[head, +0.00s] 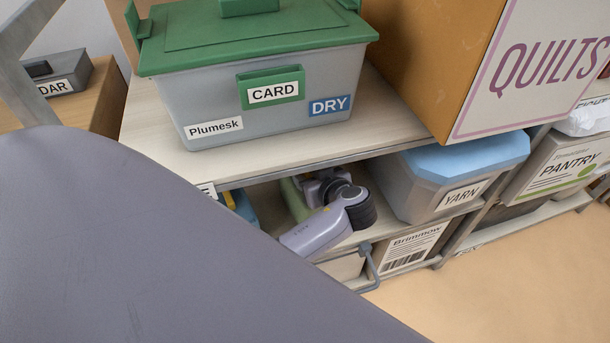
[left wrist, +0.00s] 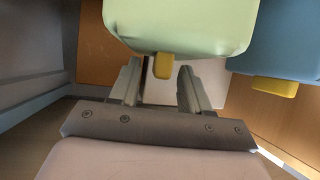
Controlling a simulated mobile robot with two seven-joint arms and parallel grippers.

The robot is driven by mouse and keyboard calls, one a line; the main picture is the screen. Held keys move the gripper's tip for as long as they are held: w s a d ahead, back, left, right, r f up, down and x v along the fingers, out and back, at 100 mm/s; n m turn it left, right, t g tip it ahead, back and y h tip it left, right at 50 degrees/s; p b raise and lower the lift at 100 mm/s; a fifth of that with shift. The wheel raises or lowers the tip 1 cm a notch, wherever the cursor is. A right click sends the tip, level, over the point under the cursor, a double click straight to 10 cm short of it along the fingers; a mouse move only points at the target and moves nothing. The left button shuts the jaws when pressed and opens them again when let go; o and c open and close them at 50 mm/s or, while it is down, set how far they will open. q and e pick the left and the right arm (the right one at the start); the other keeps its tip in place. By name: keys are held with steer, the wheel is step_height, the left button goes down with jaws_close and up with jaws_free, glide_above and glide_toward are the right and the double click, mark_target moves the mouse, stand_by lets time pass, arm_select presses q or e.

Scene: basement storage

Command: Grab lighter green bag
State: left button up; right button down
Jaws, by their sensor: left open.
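A light green bag (left wrist: 180,28) with a yellow tab (left wrist: 163,66) fills the top middle of the left wrist view. In the head view a narrow strip of the light green bag (head: 294,200) shows on the lower shelf, beside my arm. My left gripper (left wrist: 160,84) is open, with the yellow tab showing between its fingers; I cannot tell whether they touch it. In the head view my left gripper (head: 311,188) is inside the lower shelf, its fingertips mostly hidden. A blue bag (left wrist: 287,42) with a yellow tab is to the right in the wrist view.
The upper shelf board (head: 165,150) is close above my left gripper and carries a grey bin with a green lid (head: 280,85) and a QUILTS box (head: 430,60). A blue-lidded YARN bin (head: 430,185) stands right of my arm. The floor (head: 500,290) at lower right is clear.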

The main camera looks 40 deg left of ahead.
arm_select(q)
jaws_close()
stand_by(1.3)
